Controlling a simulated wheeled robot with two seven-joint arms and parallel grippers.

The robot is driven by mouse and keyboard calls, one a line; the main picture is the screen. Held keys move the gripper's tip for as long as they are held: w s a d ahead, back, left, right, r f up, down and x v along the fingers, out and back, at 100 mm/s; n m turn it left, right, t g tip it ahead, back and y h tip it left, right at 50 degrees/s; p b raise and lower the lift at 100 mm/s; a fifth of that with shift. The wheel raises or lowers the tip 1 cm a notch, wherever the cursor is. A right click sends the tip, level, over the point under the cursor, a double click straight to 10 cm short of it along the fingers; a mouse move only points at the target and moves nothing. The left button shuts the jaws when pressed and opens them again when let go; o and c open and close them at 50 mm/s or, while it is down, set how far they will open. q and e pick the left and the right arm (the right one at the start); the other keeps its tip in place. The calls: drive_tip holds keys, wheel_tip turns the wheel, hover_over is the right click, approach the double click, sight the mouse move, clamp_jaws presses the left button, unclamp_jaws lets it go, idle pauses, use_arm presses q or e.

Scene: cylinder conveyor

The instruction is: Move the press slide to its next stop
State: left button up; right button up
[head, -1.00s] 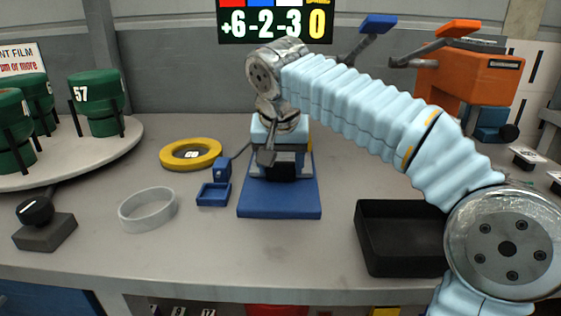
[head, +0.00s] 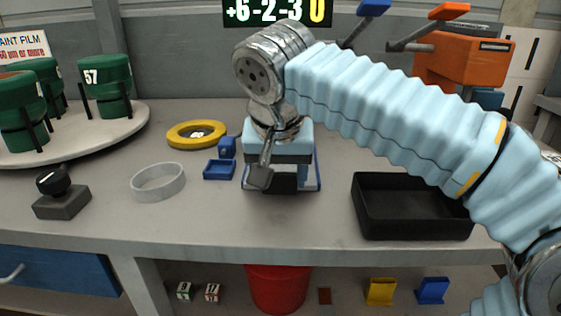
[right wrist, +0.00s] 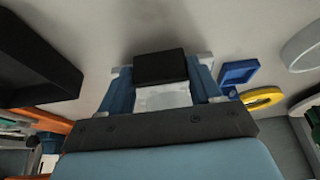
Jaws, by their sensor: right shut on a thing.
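The wrist and a grey metal lever-like part cover much of the slide in the head view. The right wrist view shows a black block (right wrist: 160,68) in front of the gripper, with blue parts on both sides; the finger contact is not clear there. My left gripper is not in view.
A black tray (head: 412,231) stands right of the press. A small blue tray (head: 219,170), a yellow ring (head: 180,142), a grey ring (head: 158,194) and a black-knobbed block (head: 62,205) lie to the left. Green drums (head: 107,84) stand on a round platform behind.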

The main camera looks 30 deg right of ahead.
drive_tip(key=s+a, duration=0.2)
drive_tip(key=s, duration=0.1)
drive_tip(key=shift+s, duration=0.25)
drive_tip(key=shift+a, duration=0.1)
drive_tip(key=o, duration=1.5)
drive_tip(key=shift+p+v, duration=1.5)
drive_tip(key=shift+v, duration=5.45)
